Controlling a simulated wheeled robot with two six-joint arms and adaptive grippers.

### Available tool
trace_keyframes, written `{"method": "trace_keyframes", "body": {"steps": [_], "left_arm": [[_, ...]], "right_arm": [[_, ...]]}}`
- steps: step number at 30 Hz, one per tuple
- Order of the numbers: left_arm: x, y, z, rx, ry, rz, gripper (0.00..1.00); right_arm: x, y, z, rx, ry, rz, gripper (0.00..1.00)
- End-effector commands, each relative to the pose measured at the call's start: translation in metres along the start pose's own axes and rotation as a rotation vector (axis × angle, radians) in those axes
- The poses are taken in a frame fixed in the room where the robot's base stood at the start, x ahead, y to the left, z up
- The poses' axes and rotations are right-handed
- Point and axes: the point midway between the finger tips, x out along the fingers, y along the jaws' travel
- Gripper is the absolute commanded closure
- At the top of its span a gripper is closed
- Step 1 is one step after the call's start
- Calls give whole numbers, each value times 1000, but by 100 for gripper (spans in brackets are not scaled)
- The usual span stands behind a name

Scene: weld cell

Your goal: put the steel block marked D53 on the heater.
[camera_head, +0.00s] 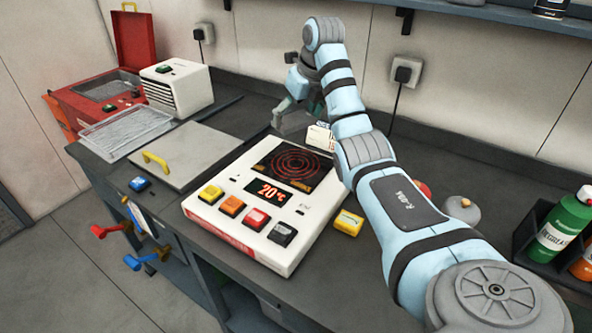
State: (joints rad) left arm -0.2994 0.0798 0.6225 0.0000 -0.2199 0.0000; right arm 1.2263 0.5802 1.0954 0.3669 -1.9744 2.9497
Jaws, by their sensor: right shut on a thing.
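The heater (231,215) is a white box in the middle of the bench, with a red spiral on its dark plate (294,166). Its display reads 20°C. My right arm crosses the view from the lower right, and my right gripper (284,112) is beyond the heater's back edge. It is shut on a grey thing, small and partly hidden; I cannot read any mark on it. A pale labelled piece (319,136) shows behind the plate, partly hidden by my arm; its text is not clear. My left gripper is out of view.
A grey plate with a yellow handle (192,158) lies left of the heater. A wire tray (125,131), white vented box (178,88) and red open case (95,98) stand farther back. A yellow block (348,223) lies right of the heater. Bottles (563,228) stand far right.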

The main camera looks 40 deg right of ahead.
Motion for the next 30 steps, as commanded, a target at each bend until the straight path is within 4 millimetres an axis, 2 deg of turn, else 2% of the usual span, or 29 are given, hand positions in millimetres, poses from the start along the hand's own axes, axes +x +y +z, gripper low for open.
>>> {"method": "trace_keyframes", "body": {"steps": [1,3,6,13,17,19,27,28,30], "left_arm": [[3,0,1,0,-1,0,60],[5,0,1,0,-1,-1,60],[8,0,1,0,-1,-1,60],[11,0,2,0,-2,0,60],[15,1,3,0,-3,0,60],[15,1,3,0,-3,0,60],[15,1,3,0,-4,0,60],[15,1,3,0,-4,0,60],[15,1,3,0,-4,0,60]], "right_arm": [[17,-1,-8,0,2,-3,77],[38,-1,-16,-1,2,-3,77],[61,0,-26,-1,0,-2,77],[87,0,-36,-3,-2,0,77],[110,0,-45,-3,-1,0,77],[116,0,-47,-3,-3,0,77],[117,0,-47,-3,-4,0,77],[118,0,-48,-3,-1,1,16],[117,1,-48,-3,-1,1,4]]}}
